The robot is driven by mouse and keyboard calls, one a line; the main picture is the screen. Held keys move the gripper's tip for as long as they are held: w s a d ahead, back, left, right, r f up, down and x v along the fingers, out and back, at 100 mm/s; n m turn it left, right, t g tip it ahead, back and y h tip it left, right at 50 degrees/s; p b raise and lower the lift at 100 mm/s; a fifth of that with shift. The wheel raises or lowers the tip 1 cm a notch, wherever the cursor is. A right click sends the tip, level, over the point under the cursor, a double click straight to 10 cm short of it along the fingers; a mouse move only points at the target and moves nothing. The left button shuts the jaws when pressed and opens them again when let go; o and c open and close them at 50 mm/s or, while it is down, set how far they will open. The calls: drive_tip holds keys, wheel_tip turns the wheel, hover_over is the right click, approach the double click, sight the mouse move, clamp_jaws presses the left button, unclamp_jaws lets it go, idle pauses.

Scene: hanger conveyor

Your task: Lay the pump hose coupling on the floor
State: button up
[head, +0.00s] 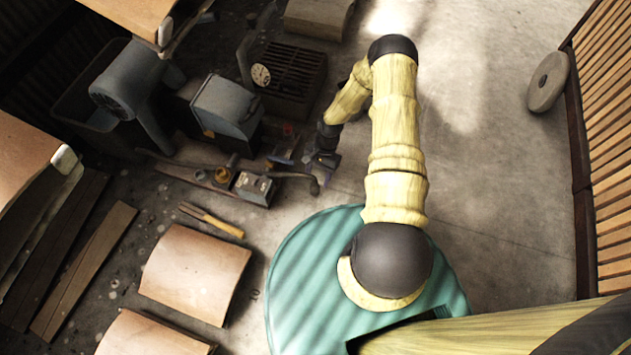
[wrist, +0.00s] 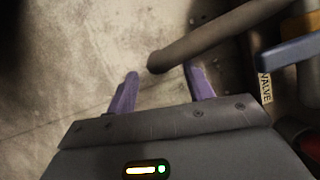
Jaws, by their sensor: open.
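I cannot tell for certain which part is the pump hose coupling. A dark bar or hose with a rounded end (head: 314,186) lies among the parts in the head view. In the wrist view a dark rounded bar (wrist: 205,38) comes in from the upper right, and its end shows between and beyond my fingertips. A small brass-coloured fitting (head: 224,174) sits farther left. My gripper (wrist: 160,78) is open, its two purple fingers apart with nothing clamped between them. In the head view my gripper (head: 318,161) is small and dark, low beside these parts.
A grey box (head: 256,188), a blue-grey machine (head: 228,105) and a slatted dark unit (head: 290,72) crowd the left. A blue part (wrist: 290,50) and a VALVE label (wrist: 265,88) are right of my fingers. Bare concrete floor (head: 490,150) is open on the right, before a slatted wall (head: 610,130).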

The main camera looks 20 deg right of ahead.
drive_tip(key=p+v, duration=0.2)
drive_tip(key=v, duration=0.4)
drive_tip(key=shift+r, duration=0.35)
drive_tip(key=shift+w+d, duration=0.1)
wheel_tip(320, 180, up, 21)
drive_tip(key=n+t+h, duration=0.2)
drive_tip(key=n+h, duration=0.1)
drive_tip(key=n, duration=0.2)
drive_tip(key=s+a+r+n+t, duration=0.1)
drive_tip(key=s+r+n+t, duration=0.1)
drive_tip(key=s+r, duration=0.3)
drive_tip(key=s+a+r+n+t, duration=0.1)
drive_tip(key=s+r, duration=0.5)
drive_tip(key=r, duration=0.6)
drive_tip(key=shift+s+a+n+t, duration=0.15)
drive_tip(key=shift+a+n+t, duration=0.25)
drive_tip(key=shift+a+n, duration=0.15)
drive_tip(key=shift+r+p, duration=0.25)
drive_tip(key=shift+p, duration=0.05)
